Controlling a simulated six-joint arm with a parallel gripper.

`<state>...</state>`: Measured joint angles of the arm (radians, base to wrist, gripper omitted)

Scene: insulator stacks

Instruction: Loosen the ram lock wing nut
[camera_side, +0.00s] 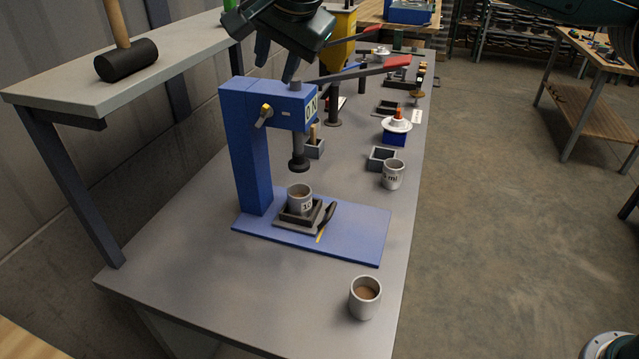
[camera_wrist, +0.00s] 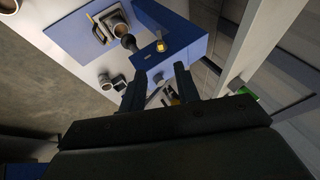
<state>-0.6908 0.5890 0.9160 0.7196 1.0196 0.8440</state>
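The blue press (camera_side: 246,150) stands on the bench with its blue base plate (camera_side: 350,235). The yellow wing nut (camera_side: 264,115) sits on the side of the press head; it also shows in the wrist view (camera_wrist: 161,46). The dark ram (camera_side: 298,150) hangs down from the head, above a grey labelled cup (camera_side: 300,198) in a dark fixture (camera_side: 290,221). My gripper (camera_side: 277,68) is above the press head, fingers pointing down, apart and empty. In the wrist view my gripper's fingers (camera_wrist: 158,82) are spread, with the wing nut beyond them and not touched.
A red-handled lever (camera_side: 385,66) reaches right from the press top, close to my gripper. A shelf (camera_side: 150,65) with a black mallet (camera_side: 127,60) is at left. A coffee mug (camera_side: 365,297) stands at the front edge, and another mug (camera_side: 393,174) stands right of the press.

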